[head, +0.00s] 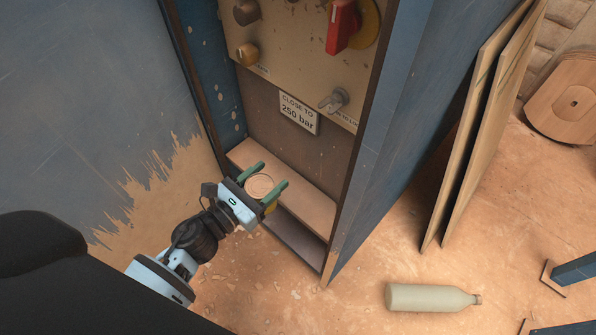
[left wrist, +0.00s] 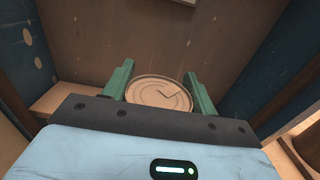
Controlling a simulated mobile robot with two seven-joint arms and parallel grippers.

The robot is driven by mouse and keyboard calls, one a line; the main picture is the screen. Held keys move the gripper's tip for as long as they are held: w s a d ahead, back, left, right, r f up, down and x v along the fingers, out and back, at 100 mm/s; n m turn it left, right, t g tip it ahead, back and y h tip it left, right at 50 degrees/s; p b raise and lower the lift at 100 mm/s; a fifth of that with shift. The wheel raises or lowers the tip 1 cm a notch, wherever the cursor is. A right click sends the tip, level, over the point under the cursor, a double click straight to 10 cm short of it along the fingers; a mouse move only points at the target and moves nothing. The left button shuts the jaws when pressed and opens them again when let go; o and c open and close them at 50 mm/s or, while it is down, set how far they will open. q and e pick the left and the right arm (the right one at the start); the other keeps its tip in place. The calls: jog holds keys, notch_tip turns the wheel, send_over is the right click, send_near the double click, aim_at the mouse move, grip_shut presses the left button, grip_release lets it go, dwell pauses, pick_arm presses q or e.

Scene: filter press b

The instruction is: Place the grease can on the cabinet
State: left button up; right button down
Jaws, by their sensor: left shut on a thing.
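The grease can (head: 260,187) shows as a round tan lid with a bit of yellow side below it. My left gripper (head: 273,175) has its two green fingers on either side of the can and is shut on it. In the left wrist view the can's lid (left wrist: 158,94) sits between the fingers. The open blue cabinet (head: 378,140) has a wooden ledge (head: 312,204) low inside. The can is at the front edge of this ledge in the head view. I cannot tell whether it touches the wood, as its underside is hidden. My right gripper is not in view.
Above the ledge is a panel with a red handle (head: 341,27), knobs and a sign (head: 299,112) reading "CLOSE TO 250 bar". Boards (head: 483,125) lean right of the cabinet. A pale bottle (head: 430,297) lies on the floor. The ledge's right part is clear.

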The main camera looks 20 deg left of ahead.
aim_at(309, 163)
pick_arm(q)
jog(key=x, duration=0.3)
jog(key=d+x, duration=0.1)
jog(key=x, duration=0.2)
jog(key=b+x, duration=0.1)
jog(key=x, duration=0.2)
jog(key=shift+s+d+f, duration=0.2)
jog(key=shift+s+f, duration=0.15)
jog(key=shift+f, duration=0.05)
notch_tip(309, 163, down, 4)
jog(key=b, duration=0.2)
jog(key=shift+w+d+b, duration=0.1)
jog(key=shift+w+b, duration=0.05)
jog(key=shift+b, duration=0.15)
jog(key=shift+r, duration=0.2)
jog(key=shift+f, duration=0.1)
jog(key=o, duration=0.9)
jog(key=shift+f, duration=0.2)
jog(key=shift+c, duration=0.2)
jog(key=o, duration=0.4)
jog(key=shift+r, duration=0.1)
jog(key=shift+o, duration=0.2)
